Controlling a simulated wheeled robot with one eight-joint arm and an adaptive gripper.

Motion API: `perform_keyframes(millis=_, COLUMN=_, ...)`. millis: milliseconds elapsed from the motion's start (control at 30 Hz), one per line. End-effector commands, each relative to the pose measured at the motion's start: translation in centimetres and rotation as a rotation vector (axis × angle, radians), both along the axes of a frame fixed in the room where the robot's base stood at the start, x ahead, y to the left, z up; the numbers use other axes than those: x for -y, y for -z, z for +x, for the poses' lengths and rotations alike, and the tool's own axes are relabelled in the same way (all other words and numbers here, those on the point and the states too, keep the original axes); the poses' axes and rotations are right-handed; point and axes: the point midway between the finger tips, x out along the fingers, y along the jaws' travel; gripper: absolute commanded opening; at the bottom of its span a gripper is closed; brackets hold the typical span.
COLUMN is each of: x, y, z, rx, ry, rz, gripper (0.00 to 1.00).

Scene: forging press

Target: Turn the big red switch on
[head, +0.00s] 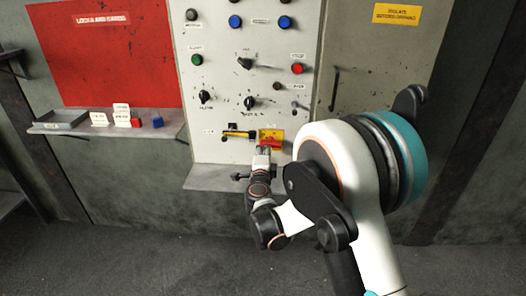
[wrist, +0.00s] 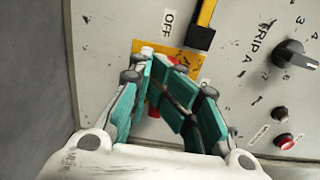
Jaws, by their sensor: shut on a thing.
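The big red switch (head: 275,142) sits on a yellow plate (head: 265,133) low on the grey control panel. In the head view its red part looks roughly level across the plate. In the wrist view, bits of the red switch (wrist: 153,112) show beside the teal finger pads, which hide most of it. An OFF label (wrist: 168,23) stands beside the yellow plate (wrist: 148,48); another label is partly covered by a finger. My gripper (head: 264,150) is at the switch, its fingers closed around the red handle. The gripper also fills the middle of the wrist view (wrist: 172,80).
A black-and-yellow lever (head: 238,134) is just left of the switch. Knobs (head: 249,102) and buttons (head: 297,68) are above. A ledge (head: 215,177) juts out below the panel. A shelf (head: 75,129) with small blocks and cards is at left.

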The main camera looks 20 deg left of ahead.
Motion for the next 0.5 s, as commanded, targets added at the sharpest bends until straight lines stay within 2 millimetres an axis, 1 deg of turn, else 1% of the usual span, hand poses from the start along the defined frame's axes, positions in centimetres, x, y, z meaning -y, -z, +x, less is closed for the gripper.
perform_keyframes(millis=33, x=0.5, y=-0.7, z=0.4, rx=0.01, ry=0.012, rz=-0.015, gripper=0.0)
perform_keyframes(millis=67, x=0.5, y=-0.7, z=0.4, rx=0.01, ry=0.012, rz=-0.015, gripper=0.0)
perform_keyframes(millis=500, x=0.1, y=1.5, z=-0.1, rx=0.008, ry=0.008, rz=-0.011, gripper=0.0)
